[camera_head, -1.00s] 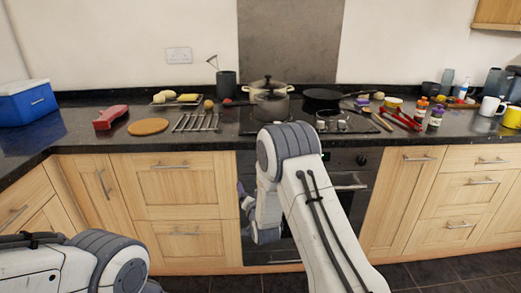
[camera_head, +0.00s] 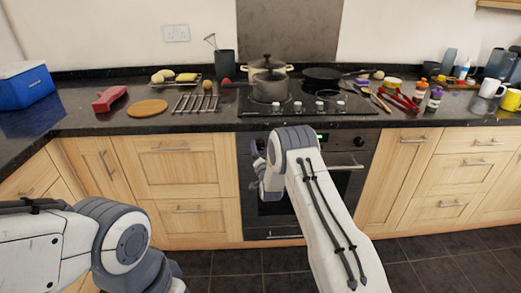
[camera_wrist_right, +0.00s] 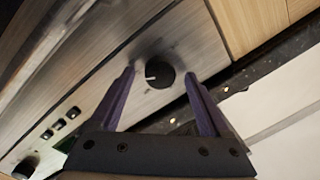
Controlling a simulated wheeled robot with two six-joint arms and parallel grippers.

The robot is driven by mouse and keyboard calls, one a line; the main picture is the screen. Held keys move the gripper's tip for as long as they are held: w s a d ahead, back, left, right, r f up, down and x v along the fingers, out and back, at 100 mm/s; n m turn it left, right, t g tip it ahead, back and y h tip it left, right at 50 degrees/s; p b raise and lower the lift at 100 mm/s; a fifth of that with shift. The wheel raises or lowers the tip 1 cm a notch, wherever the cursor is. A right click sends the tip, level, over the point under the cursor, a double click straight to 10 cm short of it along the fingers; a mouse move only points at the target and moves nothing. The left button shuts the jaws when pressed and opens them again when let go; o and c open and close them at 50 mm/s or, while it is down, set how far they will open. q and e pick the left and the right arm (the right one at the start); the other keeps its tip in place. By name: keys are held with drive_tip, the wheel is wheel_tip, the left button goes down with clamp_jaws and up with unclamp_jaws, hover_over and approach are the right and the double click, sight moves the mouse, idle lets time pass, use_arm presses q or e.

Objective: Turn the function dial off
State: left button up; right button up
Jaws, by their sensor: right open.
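A round black dial (camera_wrist_right: 158,75) with a white mark is on the oven's metal control panel in the right wrist view. The mark points left in that picture. My right gripper (camera_wrist_right: 160,82) is open, with its two purple fingers on either side of the dial; I cannot tell whether they touch it. In the head view the right gripper (camera_head: 256,150) is at the left end of the oven front (camera_head: 345,165), and that dial is hidden there. A second dial (camera_head: 360,142) is at the panel's right end. My left arm shows at lower left, its gripper out of view.
The dark worktop edge (camera_wrist_right: 270,85) runs close beside my right fingers. The oven handle (camera_head: 345,168) lies below the panel. The floor in front is clear.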

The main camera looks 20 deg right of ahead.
drive_tip(key=shift+w+d, duration=0.1)
drive_tip(key=shift+w, duration=0.25)
clamp_jaws()
